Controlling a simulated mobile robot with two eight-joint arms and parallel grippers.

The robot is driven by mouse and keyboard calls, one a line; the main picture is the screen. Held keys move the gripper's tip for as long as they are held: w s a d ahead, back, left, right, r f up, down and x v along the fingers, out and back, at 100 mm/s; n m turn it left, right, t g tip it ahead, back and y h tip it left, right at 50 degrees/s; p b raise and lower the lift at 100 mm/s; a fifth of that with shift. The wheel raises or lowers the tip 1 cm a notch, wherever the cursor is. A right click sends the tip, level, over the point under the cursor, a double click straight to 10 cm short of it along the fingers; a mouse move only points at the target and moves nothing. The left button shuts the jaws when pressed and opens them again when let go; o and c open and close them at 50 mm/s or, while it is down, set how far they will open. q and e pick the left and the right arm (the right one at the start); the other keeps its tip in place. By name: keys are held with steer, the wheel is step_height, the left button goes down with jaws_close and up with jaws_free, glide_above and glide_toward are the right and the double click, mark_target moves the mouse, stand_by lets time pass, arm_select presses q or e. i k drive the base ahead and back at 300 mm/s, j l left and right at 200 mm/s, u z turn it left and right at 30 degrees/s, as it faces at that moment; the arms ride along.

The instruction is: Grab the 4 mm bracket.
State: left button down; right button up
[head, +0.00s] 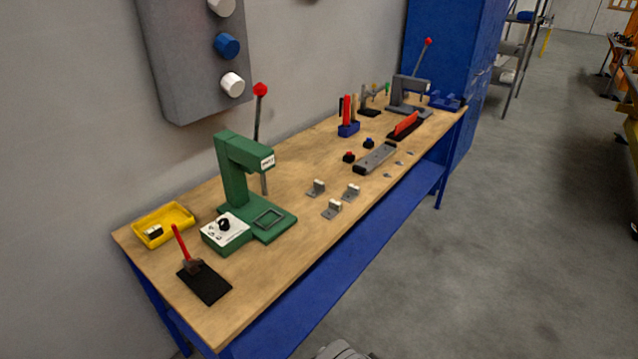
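Three small grey metal brackets stand on the wooden workbench in the head view, to the right of the green press. One bracket (316,189) is at the back left, another bracket (351,193) at the right, and a third bracket (332,209) nearest the front edge. They are apart from each other. Each has a pale upright part. They are too small to tell which is the 4 mm one. Neither of my grippers can be made out in this view.
A green press (235,180) and a yellow bin (165,224) stand at the near left of the workbench (290,258). A black pad (205,284) with a red-handled tool lies in front. A grey bar (375,158) and a grey press (408,95) are farther back.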

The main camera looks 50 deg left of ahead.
mark_target(354, 190)
steer(key=i+j+u, duration=0.1)
steer(key=i+u, duration=0.75)
steer(key=i+l+u, duration=0.15)
steer(key=u, duration=0.3)
steer(key=i+l+u, duration=0.1)
steer(key=i+u, duration=0.35)
steer(key=i+l+u, duration=0.2)
steer(key=u, duration=0.25)
steer(key=i, duration=0.1)
